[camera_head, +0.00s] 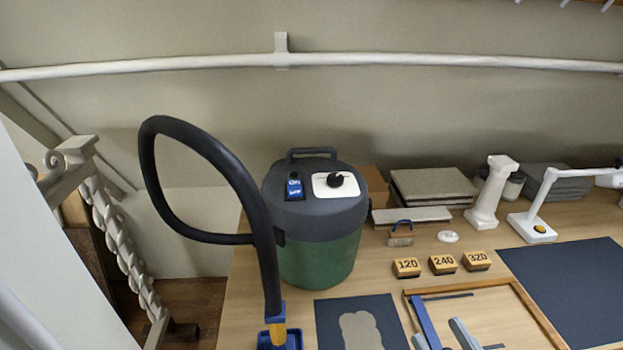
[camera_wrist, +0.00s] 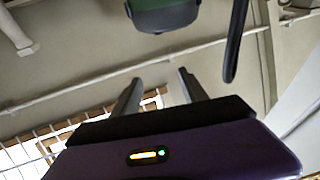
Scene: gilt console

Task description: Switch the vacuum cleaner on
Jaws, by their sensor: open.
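The vacuum cleaner (camera_head: 318,255) stands upright on the wooden bench in the head view, with a green drum and a dark grey lid with a handle. On its lid, a dark panel with a blue switch or label (camera_head: 294,188) is at the left, and a white plate with a black knob (camera_head: 336,181) is at the right. I cannot tell the switch position. A black hose (camera_head: 205,148) loops up at the left. My gripper (camera_wrist: 158,88) is open and empty in the wrist view, apart from the vacuum cleaner (camera_wrist: 163,17) at the top. It is not seen in the head view.
The hose ends at a blue nozzle (camera_head: 292,338) on the bench. Small numbered blocks (camera_head: 443,264), a wooden frame (camera_head: 540,318), a dark mat (camera_head: 572,285) and a white lamp (camera_head: 533,226) lie to the right. A pale rail (camera_head: 180,64) runs along the wall behind.

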